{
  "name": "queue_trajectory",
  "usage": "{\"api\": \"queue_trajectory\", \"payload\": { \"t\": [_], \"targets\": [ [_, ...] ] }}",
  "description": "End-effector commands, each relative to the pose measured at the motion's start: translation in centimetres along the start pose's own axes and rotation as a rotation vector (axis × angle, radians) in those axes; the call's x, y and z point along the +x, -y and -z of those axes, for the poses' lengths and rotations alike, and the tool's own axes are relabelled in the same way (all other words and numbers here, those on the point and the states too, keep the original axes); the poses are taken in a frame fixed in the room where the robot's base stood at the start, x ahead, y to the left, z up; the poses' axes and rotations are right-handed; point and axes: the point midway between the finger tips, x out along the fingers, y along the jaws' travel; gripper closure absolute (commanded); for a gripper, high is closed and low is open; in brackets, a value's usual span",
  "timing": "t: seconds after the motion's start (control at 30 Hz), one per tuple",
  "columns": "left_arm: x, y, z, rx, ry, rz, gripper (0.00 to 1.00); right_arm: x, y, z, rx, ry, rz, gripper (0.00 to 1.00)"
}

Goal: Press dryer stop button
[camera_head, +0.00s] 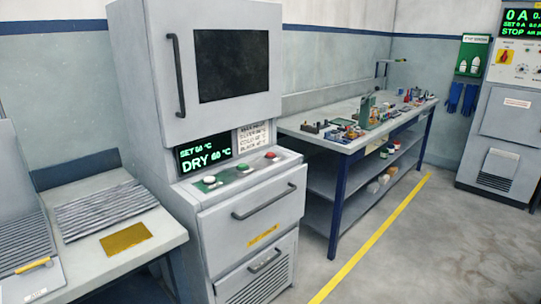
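The dryer (180,75) is a tall grey cabinet left of the middle, with a dark window in its upper door. Its green-lit display (205,155) reads "DRY 60 °C" with a smaller "SET" line above. The small labels on the panel are unreadable. Neither of my grippers is in view.
A bench (110,260) with a ribbed grey plate and a brass-coloured sheet (126,239) stands left of the dryer. A cluttered workbench (340,145) stands to the right. A grey control cabinet (500,165) is far right. The floor (430,250) with a yellow line is clear.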

Motion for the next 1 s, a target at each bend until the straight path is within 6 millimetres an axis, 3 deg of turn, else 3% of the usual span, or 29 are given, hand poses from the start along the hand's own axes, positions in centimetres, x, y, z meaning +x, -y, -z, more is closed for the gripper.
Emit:
{"api": "queue_trajectory", "payload": {
  "t": [0.13, 0.5, 1.0],
  "targets": [
    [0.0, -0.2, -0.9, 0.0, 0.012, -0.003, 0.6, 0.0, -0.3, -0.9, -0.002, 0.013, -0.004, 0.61],
    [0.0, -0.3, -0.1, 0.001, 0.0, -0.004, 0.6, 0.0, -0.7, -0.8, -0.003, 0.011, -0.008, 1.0],
    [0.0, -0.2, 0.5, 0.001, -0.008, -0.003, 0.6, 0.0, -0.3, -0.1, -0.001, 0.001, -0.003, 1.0]
  ]
}}
